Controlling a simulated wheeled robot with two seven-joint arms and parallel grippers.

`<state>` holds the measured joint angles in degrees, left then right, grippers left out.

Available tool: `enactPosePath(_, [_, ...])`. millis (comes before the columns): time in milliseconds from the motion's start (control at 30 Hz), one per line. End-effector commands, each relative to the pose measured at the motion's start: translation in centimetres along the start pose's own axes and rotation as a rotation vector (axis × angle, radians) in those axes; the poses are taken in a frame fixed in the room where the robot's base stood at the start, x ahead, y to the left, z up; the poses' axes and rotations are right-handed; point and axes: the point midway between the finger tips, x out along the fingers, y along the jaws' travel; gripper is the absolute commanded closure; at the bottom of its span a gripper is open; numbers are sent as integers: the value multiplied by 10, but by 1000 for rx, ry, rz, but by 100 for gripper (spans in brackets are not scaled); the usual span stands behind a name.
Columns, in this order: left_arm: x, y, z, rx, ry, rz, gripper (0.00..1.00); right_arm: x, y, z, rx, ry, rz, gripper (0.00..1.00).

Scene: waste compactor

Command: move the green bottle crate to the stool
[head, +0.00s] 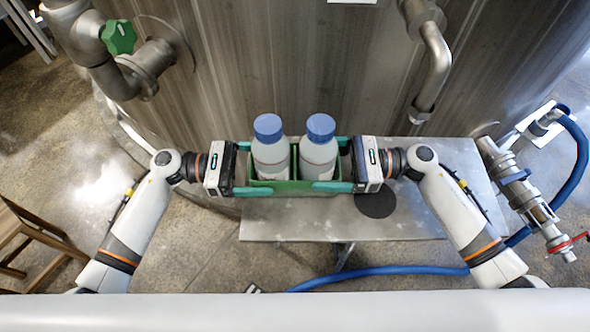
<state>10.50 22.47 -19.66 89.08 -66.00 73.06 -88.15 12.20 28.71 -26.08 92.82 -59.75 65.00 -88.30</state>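The green bottle crate (290,187) is in the middle of the head view, with two white, blue-capped bottles (269,150) (319,148) upright in it. My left gripper (246,168) is at its left end and my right gripper (341,166) at its right end. Their teal fingers lie along the crate's near and far sides, spread wide. Whether they press on it is not clear. The crate is over the left part of the grey metal table (420,215); whether it rests there or hangs above it I cannot tell. A wooden stool (35,232) shows partly at the left edge.
A large metal tank (300,70) with pipes stands close behind the crate. A green valve knob (118,37) is at upper left. A dark round disc (376,204) lies on the table. A blue hose (400,270) runs along the floor. Open floor (190,250) lies between stool and table.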

Motion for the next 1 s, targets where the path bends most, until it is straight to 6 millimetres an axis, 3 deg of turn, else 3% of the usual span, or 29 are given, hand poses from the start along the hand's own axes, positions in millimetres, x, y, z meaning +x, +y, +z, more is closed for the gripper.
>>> enactPosePath(33, [0, 0, 0, 0, 0, 1, 20, 0, 0, 0, 0, 0, 0, 20])
enactPosePath(167, [0, 0, 0, 0, 0, 1, 41, 0, 0, 0, 0, 0, 1, 41])
enactPosePath(200, [0, 0, 0, 0, 0, 2, 42, 0, 0, 0, 0, 0, 1, 42])
enactPosePath(567, [0, 1, -7, 2, 3, 4, 42, -1, 1, -7, -2, 2, 3, 42])
enactPosePath(1000, [0, 1, -46, 2, 3, 5, 42, -1, 2, -46, -2, 2, 5, 42])
